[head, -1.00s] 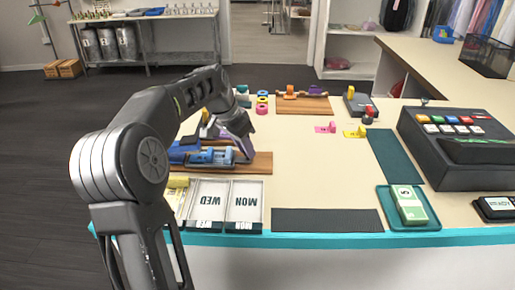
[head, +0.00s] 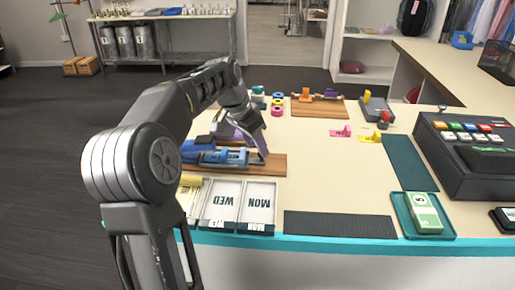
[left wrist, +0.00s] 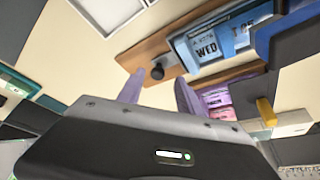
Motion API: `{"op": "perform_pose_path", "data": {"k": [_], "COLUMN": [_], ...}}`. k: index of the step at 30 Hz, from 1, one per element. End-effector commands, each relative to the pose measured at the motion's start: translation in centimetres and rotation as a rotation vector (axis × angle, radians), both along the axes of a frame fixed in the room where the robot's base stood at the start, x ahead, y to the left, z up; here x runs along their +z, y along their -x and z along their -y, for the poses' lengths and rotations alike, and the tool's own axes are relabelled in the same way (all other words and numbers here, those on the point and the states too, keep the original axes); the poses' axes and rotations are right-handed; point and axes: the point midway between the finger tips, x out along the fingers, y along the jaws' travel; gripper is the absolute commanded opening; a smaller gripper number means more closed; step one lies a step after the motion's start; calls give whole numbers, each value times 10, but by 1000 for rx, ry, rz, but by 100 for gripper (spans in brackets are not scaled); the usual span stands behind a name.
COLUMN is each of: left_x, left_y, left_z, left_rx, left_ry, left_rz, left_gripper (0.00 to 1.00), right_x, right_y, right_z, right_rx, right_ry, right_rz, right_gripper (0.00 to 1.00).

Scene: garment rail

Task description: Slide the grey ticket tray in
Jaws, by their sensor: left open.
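A row of shallow trays with pale grey floors stands at the counter's front left. I cannot tell which one is the ticket tray. A tray corner also shows in the left wrist view (left wrist: 110,12). My left gripper (head: 247,147) is open and empty over the wooden board behind the trays. In the left wrist view its purple fingers (left wrist: 158,86) are apart, near a black knob (left wrist: 157,72) on that board. My right gripper is not in view.
A dark mat (head: 339,225), a green tray (head: 448,233) and a cash register (head: 468,160) lie to the right. The counter's middle is clear.

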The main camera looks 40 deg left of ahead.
Motion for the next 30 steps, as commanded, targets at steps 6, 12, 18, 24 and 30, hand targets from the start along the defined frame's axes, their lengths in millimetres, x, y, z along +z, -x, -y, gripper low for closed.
{"op": "perform_pose_path", "data": {"k": [6, 12, 18, 24, 30], "left_x": [36, 51, 52, 52, 52], "left_y": [14, 21, 22, 22, 21], "left_z": [-3, -3, -3, -3, -3], "left_rx": [1, 0, 0, 0, 0], "left_ry": [-2, -1, -1, -1, -1], "left_rz": [4, 0, 0, 0, 0], "left_gripper": [42, 42, 42, 42, 42], "right_x": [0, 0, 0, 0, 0], "right_y": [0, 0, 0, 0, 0], "right_z": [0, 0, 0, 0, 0], "right_rx": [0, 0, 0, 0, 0], "right_ry": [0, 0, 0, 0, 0], "right_rz": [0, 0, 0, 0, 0], "right_gripper": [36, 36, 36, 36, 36]}}
